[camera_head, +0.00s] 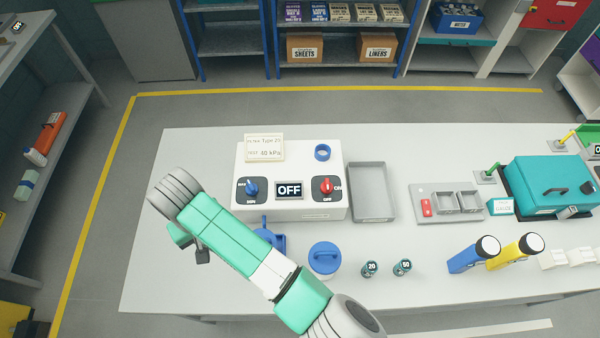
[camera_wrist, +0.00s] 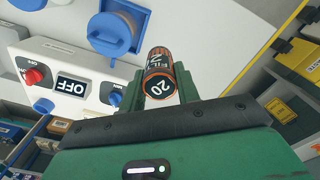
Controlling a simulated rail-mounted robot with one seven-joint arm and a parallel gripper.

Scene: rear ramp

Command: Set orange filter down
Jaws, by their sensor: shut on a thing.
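My gripper (camera_wrist: 159,78) is shut on the orange filter (camera_wrist: 159,62), a small black and orange cylinder marked "20". It sits between the two green fingers in the wrist view, its numbered end facing the camera. White surface shows beyond it; I cannot tell whether the filter touches anything. In the head view my arm reaches over the left part of the table, and the filter cannot be made out there. A white test box (camera_head: 290,210) reads "OFF" and has a blue knob and a red knob. It also shows in the wrist view (camera_wrist: 45,55).
On the table (camera_head: 225,290) are a blue-lidded round container (camera_head: 325,259), two teal canisters (camera_head: 386,267), an empty grey tray (camera_head: 372,192), a small grey rack (camera_head: 445,203), blue and yellow handheld tools (camera_head: 495,252) and a teal case (camera_head: 550,186). Its front-left is largely clear.

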